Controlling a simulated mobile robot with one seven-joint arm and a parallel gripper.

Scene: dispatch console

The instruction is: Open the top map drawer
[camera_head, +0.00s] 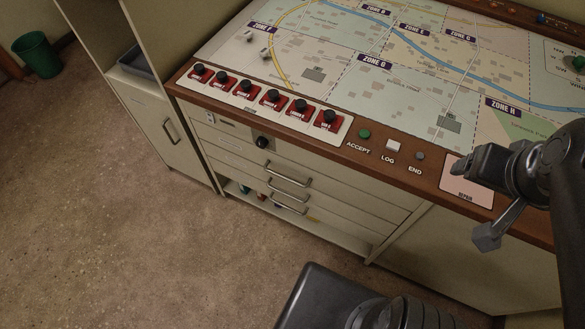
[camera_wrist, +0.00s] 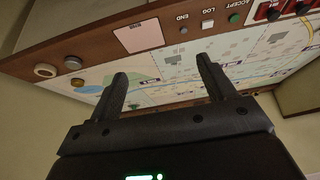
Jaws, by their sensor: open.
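The map drawers are a stack of cream fronts under the left part of the console in the head view. The upper handled drawer front (camera_head: 245,163) has a silver bar handle (camera_head: 289,181). A second bar handle (camera_head: 290,204) is on the front below it. The fronts look flush and shut. My gripper (camera_head: 478,198) is at the right, over the console's front edge near the pink repair card, well to the right of the handles. In the wrist view my gripper (camera_wrist: 162,72) is open, with nothing between its fingers. No drawer shows in the wrist view.
A black knob (camera_head: 262,142) sits on the strip above the handled drawers. The wooden console edge (camera_head: 400,174) overhangs them and carries red switches (camera_head: 273,102) and buttons. An open shelf with small items lies below. The carpet (camera_head: 150,240) in front is clear.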

